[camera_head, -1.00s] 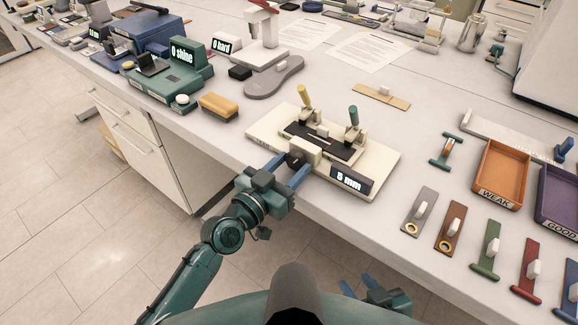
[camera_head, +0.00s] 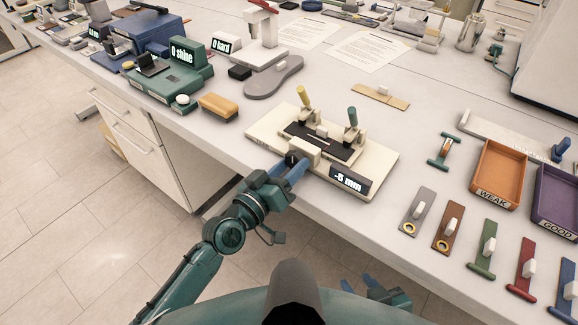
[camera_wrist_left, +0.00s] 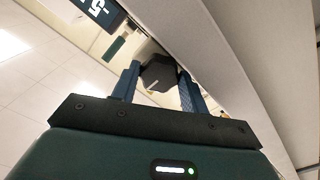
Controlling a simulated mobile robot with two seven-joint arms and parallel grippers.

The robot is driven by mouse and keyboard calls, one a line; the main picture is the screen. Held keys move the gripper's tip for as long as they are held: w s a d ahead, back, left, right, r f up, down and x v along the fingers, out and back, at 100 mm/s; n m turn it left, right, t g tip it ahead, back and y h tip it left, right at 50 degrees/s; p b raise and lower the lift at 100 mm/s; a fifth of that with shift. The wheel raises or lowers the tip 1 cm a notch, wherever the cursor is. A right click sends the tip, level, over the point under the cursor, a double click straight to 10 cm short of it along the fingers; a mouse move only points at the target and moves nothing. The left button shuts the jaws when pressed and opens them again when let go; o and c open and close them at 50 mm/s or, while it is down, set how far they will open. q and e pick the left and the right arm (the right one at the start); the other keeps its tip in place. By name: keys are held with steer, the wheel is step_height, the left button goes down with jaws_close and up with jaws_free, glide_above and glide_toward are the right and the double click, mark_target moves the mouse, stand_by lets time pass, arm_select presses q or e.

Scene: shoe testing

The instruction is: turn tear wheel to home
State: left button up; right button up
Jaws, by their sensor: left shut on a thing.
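The cream tear tester (camera_head: 268,137) sits at the front edge of the bench, with a yellow-topped and a green-topped clamp lever and a display (camera_head: 349,181) reading "-5 mm". Its dark tear wheel (camera_head: 291,156) is on the front side. In the left wrist view the wheel (camera_wrist_left: 158,73) is a black faceted knob between the blue fingers. My left gripper (camera_head: 288,168) is shut on the wheel. My right gripper (camera_head: 362,284) is at the bottom of the head view, away from the bench objects, its fingers apart and empty.
Several tabbed strips (camera_head: 447,227) lie right of the tester. An orange WEAK tray (camera_head: 497,172) and a purple GOOD tray (camera_head: 556,199) stand beyond them. A green shine meter (camera_head: 165,80) and a tan brush block (camera_head: 218,106) stand to the left.

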stand_by(0.4)
arm_select(q)
steer(key=o, duration=1)
steer(key=shift+f, duration=0.1)
